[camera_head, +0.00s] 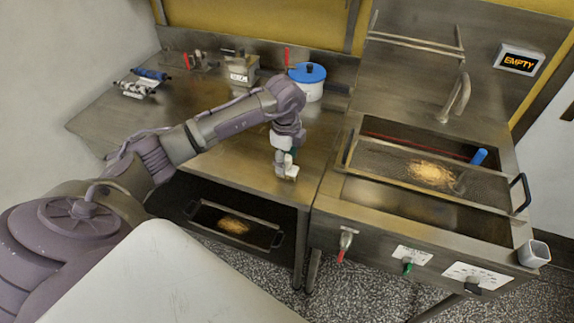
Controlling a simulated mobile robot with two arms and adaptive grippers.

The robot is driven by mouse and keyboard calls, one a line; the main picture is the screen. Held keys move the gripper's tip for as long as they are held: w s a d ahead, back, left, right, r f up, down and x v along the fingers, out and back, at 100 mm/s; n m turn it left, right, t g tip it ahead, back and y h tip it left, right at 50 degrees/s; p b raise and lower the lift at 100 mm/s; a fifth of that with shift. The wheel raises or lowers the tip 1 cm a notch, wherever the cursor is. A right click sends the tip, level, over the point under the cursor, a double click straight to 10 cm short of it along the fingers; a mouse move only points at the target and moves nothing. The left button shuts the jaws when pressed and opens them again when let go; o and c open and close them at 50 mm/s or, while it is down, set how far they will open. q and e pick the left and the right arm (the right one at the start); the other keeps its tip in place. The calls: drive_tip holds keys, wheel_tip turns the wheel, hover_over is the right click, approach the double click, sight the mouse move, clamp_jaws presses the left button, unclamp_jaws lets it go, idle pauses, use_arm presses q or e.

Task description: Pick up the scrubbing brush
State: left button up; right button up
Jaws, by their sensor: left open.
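My left arm reaches in from the left over the steel table. My left gripper (285,172) points down close above the table's right part, with its jaws open. A small green part (293,152) shows right beside the gripper, mostly hidden by it; I cannot tell whether it belongs to the scrubbing brush. No scrubbing brush is clearly identifiable. A blue cylindrical piece (479,157) sticks up at the back right of the sink; I cannot tell what it is. My right gripper is out of view.
A white pot with a blue lid (307,82) stands behind my left gripper. A metal box (240,68) and blue-ended rollers (140,82) stand at the back left. A mesh tray (395,165) with brown crumbs lies over the sink. Another tray (203,212) sits beneath the table.

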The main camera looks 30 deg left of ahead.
sight(290, 157)
use_arm(q)
drive_tip(key=shift+f, duration=0.3)
clamp_jaws()
drive_tip(key=shift+r, duration=0.2)
drive_tip(key=shift+w+r+b, duration=0.1)
drive_tip(key=shift+r+b, duration=0.3)
drive_tip(key=shift+r, duration=0.2)
drive_tip(key=r, duration=0.1)
drive_tip(key=r+b, duration=0.1)
drive_tip(key=shift+d+r, duration=0.35)
drive_tip(key=shift+r, duration=0.05)
drive_tip(key=w+d+r+b, duration=0.1)
drive_tip(key=d+r+b, duration=0.1)
drive_tip(key=d+r, duration=0.4)
drive_tip(key=shift+w+d+r+b, duration=0.15)
drive_tip(key=shift+d+r+b, duration=0.25)
drive_tip(key=shift+d, duration=2.1)
